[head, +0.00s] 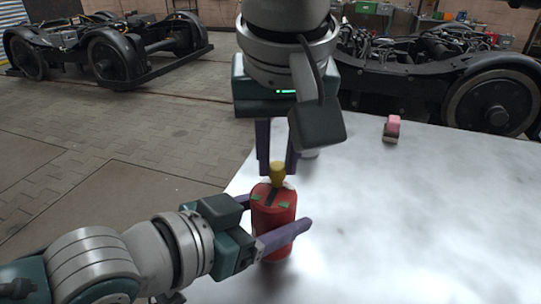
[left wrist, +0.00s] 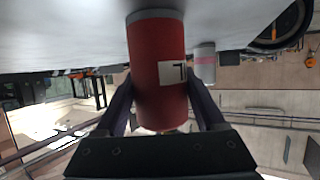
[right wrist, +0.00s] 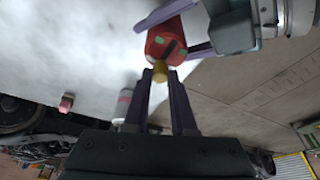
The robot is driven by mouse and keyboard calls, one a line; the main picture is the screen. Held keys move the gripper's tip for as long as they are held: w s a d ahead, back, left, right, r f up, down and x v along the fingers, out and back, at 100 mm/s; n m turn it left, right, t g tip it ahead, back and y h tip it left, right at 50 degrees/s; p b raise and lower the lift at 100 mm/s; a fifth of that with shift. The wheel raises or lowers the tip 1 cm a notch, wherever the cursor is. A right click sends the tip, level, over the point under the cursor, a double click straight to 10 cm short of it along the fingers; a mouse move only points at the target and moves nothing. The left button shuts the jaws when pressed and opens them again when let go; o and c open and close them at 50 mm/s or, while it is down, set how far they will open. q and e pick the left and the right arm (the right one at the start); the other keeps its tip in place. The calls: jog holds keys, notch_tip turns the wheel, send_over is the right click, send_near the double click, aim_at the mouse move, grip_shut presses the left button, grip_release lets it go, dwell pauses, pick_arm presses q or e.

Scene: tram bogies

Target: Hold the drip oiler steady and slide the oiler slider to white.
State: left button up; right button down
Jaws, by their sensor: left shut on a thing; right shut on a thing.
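The drip oiler is a red cylinder (head: 274,222) standing upright near the table's left edge. Its top has a dark slot and green marks, with a pale patch beside the knob. The oiler slider is a yellow knob (head: 277,172) at the far end of the slot. In the left wrist view the red body (left wrist: 158,75) shows a white label with a black mark. My left gripper (head: 277,212) is shut around the body from the side. My right gripper (right wrist: 160,76) points down from above, shut on the yellow knob. Its fingers partly hide the area behind the knob.
A pale can with a pink band (right wrist: 122,105) stands just behind the oiler, mostly hidden in the head view. A pink block-like object (head: 392,128) lies farther back on the pale table (head: 430,220). The table's right side is clear. Bogies stand beyond.

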jog(key=shift+w, duration=0.1)
jog(key=c, duration=0.7)
grip_release()
jog(key=shift+o, duration=0.2)
jog(key=shift+r, duration=0.1)
jog(key=v, duration=1.2)
pick_arm(q)
jog(key=o, duration=1.5)
